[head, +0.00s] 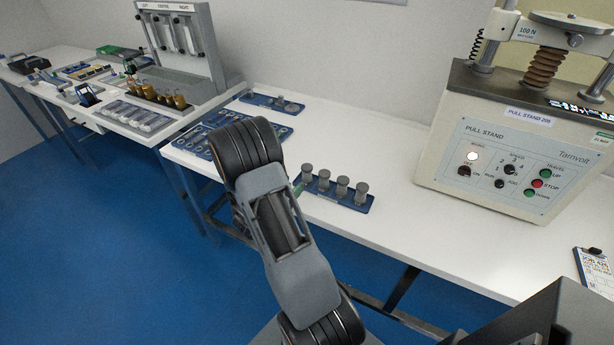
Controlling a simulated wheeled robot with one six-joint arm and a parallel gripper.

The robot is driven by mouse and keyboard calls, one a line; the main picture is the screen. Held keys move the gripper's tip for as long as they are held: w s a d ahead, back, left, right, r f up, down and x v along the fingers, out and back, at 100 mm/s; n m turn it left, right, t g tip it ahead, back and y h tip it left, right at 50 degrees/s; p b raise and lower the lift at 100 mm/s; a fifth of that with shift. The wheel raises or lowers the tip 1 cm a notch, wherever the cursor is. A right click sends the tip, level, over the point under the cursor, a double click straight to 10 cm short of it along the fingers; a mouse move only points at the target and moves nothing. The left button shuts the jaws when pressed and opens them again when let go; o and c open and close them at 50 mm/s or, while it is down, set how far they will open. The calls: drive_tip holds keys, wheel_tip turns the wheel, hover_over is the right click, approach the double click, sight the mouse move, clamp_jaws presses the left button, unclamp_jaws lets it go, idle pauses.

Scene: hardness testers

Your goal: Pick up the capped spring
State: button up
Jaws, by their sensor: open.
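Several small grey pieces with wide round tops stand upright in a row on a blue tray (335,197) on the white table. One of these grey capped pieces (343,187) stands near the middle of the row. They look like capped springs, but they are too small to tell coils. My arm crosses the middle of the head view, just left of and in front of this tray. My gripper is not visible. The arm's dark joint covers part of the table behind it.
A pull stand (520,150) fills the table's right side. Behind my arm are a blue tray of small parts (285,131) and a smaller blue tray (262,99). A clipboard (594,270) lies at the right edge. The table front between tray and clipboard is clear.

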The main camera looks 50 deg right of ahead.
sight(307, 169)
drive_tip(key=shift+w+d+f+p, duration=0.1)
drive_tip(key=shift+w+d+p, duration=0.05)
drive_tip(key=shift+d, duration=1.25)
drive_tip(key=shift+w+d+r+p, duration=0.1)
drive_tip(key=shift+w+d, duration=0.05)
drive_tip(key=shift+d, duration=1.3)
drive_tip(key=shift+w+d+f+p, duration=0.1)
drive_tip(key=shift+w+d+p, duration=0.05)
drive_tip(key=shift+d, duration=1.25)
drive_tip(key=shift+c, duration=0.5)
drive_tip(key=c, duration=0.6)
drive_tip(key=shift+c, duration=0.4)
